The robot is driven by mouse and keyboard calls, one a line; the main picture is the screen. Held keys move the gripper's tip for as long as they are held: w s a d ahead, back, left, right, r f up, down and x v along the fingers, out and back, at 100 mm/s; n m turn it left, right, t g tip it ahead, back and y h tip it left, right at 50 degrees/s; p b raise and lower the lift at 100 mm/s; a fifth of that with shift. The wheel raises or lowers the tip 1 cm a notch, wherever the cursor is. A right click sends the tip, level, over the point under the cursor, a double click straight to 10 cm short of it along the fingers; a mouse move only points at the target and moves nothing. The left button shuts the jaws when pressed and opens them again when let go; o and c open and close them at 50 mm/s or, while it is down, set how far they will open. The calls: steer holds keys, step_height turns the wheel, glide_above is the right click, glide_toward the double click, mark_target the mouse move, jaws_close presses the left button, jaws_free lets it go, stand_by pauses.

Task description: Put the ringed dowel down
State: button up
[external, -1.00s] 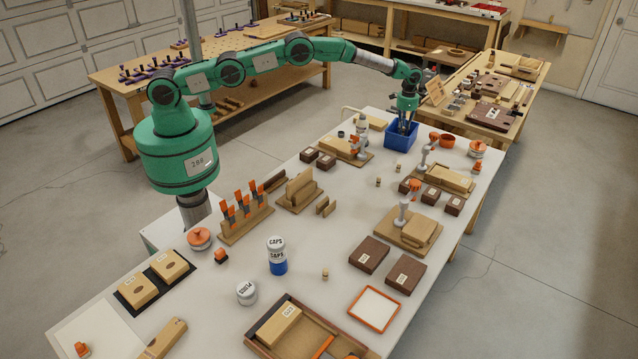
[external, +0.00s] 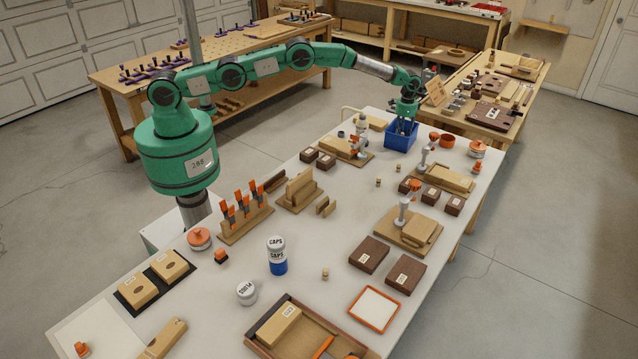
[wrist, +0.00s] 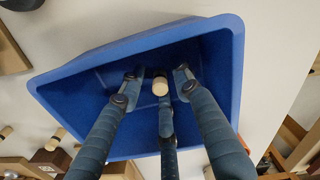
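A pale wooden dowel (wrist: 160,86) shows nearly end-on inside the blue bin (wrist: 222,90) in the wrist view. Any ring on it is too small to make out. My gripper (wrist: 160,82) has its three fingers spread around the dowel, with gaps visible on its left and right; it looks open. Whether the near finger touches the dowel I cannot tell. In the external view my gripper (external: 404,126) points down into the blue bin (external: 400,141) at the far end of the bench, and the bin wall hides the dowel.
A toggle clamp fixture (external: 345,149) stands left of the bin and another clamp board (external: 449,178) stands to its front right. An orange ring-shaped cup (external: 447,141) is just right of the bin. Small pale dowels (external: 378,182) stand on the bare bench in front.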

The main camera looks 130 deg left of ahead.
step_height(320, 180, up, 12)
steer(key=p, duration=0.2)
steer(key=shift+r, duration=0.15)
stand_by(0.5)
stand_by(0.6)
steer(key=shift+r, duration=0.1)
